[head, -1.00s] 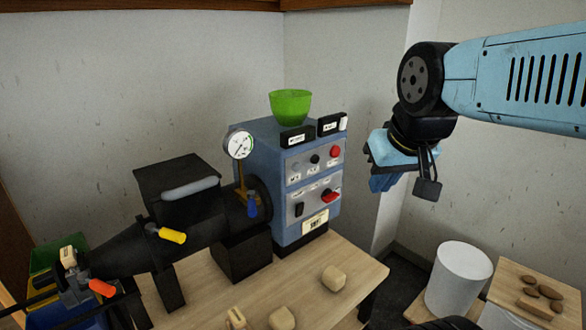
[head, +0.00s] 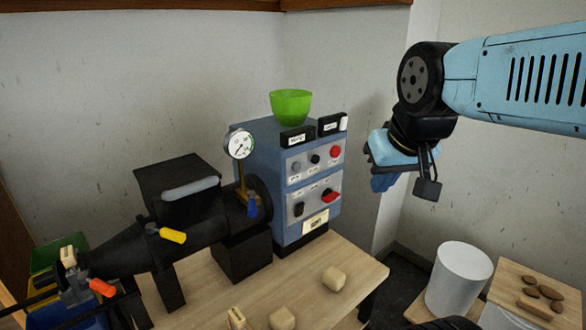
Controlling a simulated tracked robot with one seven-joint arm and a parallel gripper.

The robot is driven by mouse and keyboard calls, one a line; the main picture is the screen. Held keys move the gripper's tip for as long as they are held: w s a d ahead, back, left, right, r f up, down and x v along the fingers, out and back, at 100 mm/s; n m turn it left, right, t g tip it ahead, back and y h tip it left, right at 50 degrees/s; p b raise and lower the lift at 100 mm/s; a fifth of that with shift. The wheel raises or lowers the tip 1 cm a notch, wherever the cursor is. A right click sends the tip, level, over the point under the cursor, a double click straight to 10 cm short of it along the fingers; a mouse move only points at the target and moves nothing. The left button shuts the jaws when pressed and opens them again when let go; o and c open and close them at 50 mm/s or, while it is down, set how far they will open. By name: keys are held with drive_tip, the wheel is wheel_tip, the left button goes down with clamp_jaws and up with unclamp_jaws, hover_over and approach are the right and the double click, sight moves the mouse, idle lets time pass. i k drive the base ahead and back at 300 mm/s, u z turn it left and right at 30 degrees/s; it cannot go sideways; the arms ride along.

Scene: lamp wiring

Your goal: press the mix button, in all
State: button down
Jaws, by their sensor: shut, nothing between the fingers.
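The blue-grey machine cabinet (head: 262,150) stands on the wooden table, with two light control panels on its front. The upper panel (head: 316,160) has a grey button (head: 296,166), a black button (head: 315,159) and a red button (head: 335,152). The lower panel (head: 315,200) has a black switch (head: 299,209) and a red knob (head: 331,196). The labels are too small to read, so I cannot tell which one is the mix button. My gripper (head: 383,183) is shut and empty, in the air to the right of the panels, apart from them.
A green bowl (head: 291,107) sits on the cabinet, with a gauge (head: 240,145) to its left. A black barrel (head: 130,245) with coloured handles extends left. Several tan lumps lie on the table (head: 350,262). A white bin (head: 459,278) stands at right.

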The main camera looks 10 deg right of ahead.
sight(295, 166)
drive_tip(key=z, duration=1.1)
drive_tip(key=k, duration=1.45)
drive_tip(key=u, duration=0.4)
drive_tip(key=i, duration=1)
drive_tip(key=z, duration=0.05)
